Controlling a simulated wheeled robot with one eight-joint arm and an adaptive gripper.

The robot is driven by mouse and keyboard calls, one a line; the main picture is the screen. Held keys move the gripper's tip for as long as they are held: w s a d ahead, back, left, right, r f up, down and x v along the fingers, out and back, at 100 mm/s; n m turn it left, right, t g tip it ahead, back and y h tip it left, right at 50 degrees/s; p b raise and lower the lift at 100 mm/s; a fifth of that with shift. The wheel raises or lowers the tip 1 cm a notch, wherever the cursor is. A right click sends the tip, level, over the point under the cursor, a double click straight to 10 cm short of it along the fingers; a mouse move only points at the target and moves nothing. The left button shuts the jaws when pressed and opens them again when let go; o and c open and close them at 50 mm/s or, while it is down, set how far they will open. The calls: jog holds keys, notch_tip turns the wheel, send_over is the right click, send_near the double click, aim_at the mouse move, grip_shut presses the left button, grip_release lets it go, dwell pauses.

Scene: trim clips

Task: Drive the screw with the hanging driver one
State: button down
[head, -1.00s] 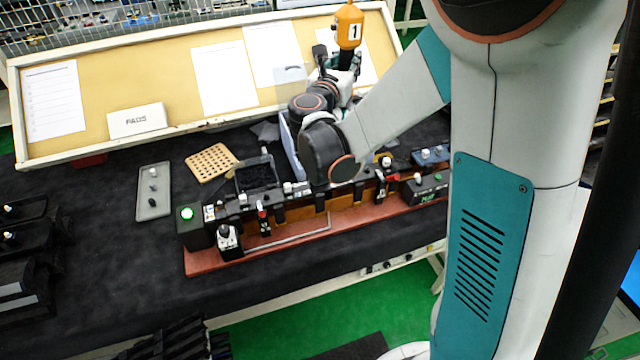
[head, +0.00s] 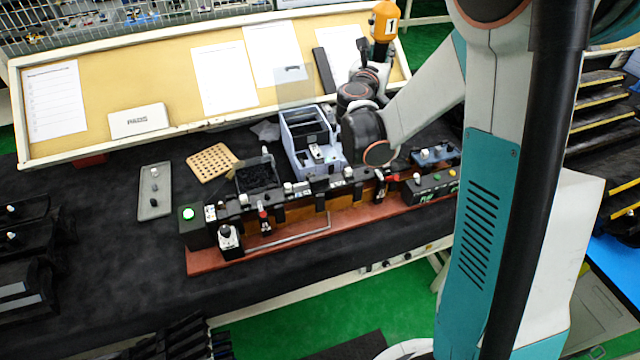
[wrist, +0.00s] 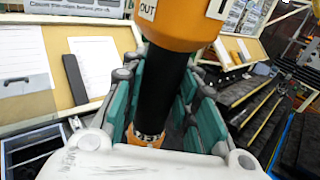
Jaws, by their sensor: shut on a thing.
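The driver (head: 384,18) has an orange body with a label "1" and a black grip. It is at the top of the head view, and its black grip (wrist: 160,90) fills the middle of the wrist view. My gripper (head: 380,53) is shut around the black grip, with teal finger pads on both sides of it in the wrist view. The driver is upright, in the air above the back board. A long fixture (head: 330,207) with black clips and a brown base lies on the dark bench. I cannot make out the screw, and the driver's tip is hidden.
A blue-grey bin (head: 297,150) stands behind the fixture, beside my arm. The bench's left middle is clear.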

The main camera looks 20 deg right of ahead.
jog(key=shift+d+r+p, duration=0.1)
jog(key=shift+r+p, duration=0.65)
jog(key=shift+r, duration=0.25)
jog(key=c, duration=1.2)
grip_release()
jog(key=o, duration=1)
jog(key=shift+s, duration=0.1)
